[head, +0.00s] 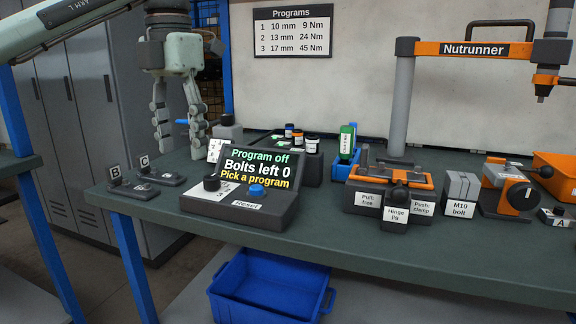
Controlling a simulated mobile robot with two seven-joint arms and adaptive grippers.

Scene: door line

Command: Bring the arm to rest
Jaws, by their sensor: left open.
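My left gripper (179,142) hangs fingers down over the left part of the green workbench (330,262). Its two fingers are apart with nothing between them. It is behind and to the left of the control box (240,188), whose screen reads "Program off", "Bolts left 0", "Pick a program". My left arm comes in from the upper left. My right gripper does not show.
Small fixtures B (120,185) and C (154,176) sit at the bench's left end. The hinge jig (391,180), M10 bolt box (461,190) and nutrunner stand (402,100) are right. A blue crate (268,290) is below. The front strip is clear.

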